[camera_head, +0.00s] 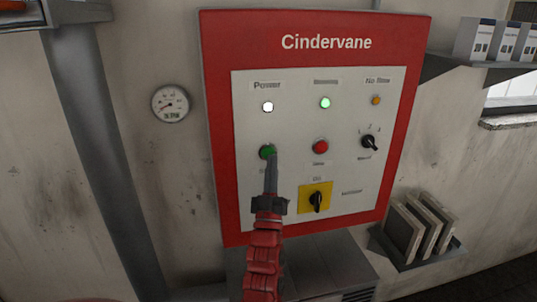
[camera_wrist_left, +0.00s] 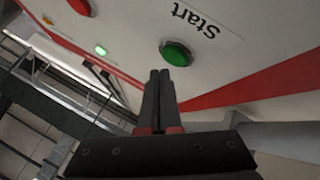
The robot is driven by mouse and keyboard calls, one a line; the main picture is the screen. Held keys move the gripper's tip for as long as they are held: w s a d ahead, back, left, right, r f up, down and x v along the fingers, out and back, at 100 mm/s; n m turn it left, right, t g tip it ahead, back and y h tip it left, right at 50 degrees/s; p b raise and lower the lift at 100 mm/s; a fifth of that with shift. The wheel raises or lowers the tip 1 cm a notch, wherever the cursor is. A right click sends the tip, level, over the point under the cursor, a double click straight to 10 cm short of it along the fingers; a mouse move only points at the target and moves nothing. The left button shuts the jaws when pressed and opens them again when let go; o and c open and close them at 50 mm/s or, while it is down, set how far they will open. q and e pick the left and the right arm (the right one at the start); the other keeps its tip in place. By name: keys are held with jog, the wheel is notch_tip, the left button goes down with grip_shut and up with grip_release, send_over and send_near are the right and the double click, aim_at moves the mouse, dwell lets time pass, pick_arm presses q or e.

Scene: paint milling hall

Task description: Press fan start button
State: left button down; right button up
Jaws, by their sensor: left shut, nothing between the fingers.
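The green start button (camera_head: 267,151) sits on the white face of the red control panel (camera_head: 222,130), below the Power lamp. In the left wrist view the green button (camera_wrist_left: 175,52) has a "Start" label (camera_wrist_left: 197,22) beside it. My left gripper (camera_head: 271,160) is shut and empty, its fingertips over the lower right edge of the button in the head view. In the left wrist view the fingertips (camera_wrist_left: 160,73) point at the button's edge; whether they touch it I cannot tell. The right gripper is not in view.
A red button (camera_head: 320,146), a black selector (camera_head: 369,142) and a yellow-backed rotary switch (camera_head: 316,198) are close by on the panel. The white Power lamp (camera_head: 268,107) and a green lamp (camera_head: 325,103) look lit. A gauge (camera_head: 170,103) hangs left; a shelf (camera_head: 415,252) holds panels at right.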

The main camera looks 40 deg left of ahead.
pick_arm(q)
jog(key=shift+s+d, duration=1.6)
jog(key=shift+d, duration=0.25)
